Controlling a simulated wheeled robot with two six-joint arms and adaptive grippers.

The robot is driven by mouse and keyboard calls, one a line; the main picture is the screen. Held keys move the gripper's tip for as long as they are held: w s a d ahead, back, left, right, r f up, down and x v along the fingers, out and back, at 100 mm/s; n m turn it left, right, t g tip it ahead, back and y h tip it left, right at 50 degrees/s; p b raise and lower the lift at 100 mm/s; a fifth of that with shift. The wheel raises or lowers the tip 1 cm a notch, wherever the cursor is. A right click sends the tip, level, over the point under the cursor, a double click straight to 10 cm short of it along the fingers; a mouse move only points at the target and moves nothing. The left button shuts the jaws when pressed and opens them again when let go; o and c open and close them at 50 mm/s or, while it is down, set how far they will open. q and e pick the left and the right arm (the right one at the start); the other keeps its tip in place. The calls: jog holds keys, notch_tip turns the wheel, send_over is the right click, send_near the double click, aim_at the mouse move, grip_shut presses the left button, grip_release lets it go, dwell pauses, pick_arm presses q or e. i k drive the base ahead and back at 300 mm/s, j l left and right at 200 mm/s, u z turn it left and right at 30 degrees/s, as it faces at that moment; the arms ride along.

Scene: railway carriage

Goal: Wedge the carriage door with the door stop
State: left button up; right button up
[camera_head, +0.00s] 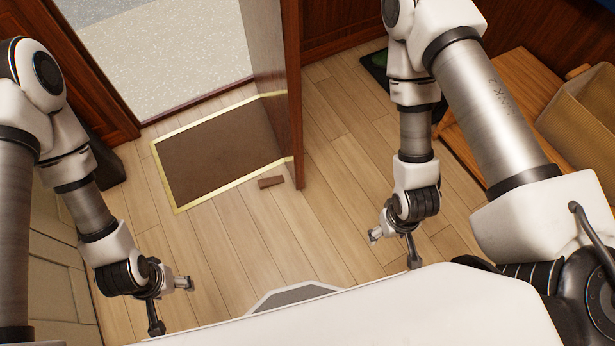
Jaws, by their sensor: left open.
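The carriage door (268,55) stands open, seen nearly edge-on from above. The door stop (271,182), a small brown wedge, lies on the wooden floor by the foot of the door's near edge, just in front of the mat. Whether it touches the door I cannot tell. My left gripper (172,307) is open and empty at the lower left, apart from the stop. My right gripper (394,252) is at the right of the stop, its fingers spread apart and empty. Nothing hides the stop.
A brown mat (215,150) with a yellow border lies in the doorway. A wooden bench (510,100) and a cardboard-coloured box (585,120) stand at the right. A dark green item (376,62) lies near the back wall. The plank floor between my grippers is clear.

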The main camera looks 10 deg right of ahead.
aim_at(263, 183)
jog(key=k+z, duration=0.4)
jog(key=k+l+z, duration=0.15)
jog(key=z, duration=0.25)
jog(key=i+j+z, duration=0.15)
jog(key=j+z, duration=0.65)
jog(key=j, duration=0.2)
jog(key=j+z, duration=0.4)
jog(key=j, duration=0.2)
jog(key=j+z, duration=0.4)
jog(key=j, duration=0.55)
jog(key=k+j, duration=0.15)
jog(key=j, duration=0.7)
jog(key=k+u, duration=0.05)
jog(key=k, duration=0.05)
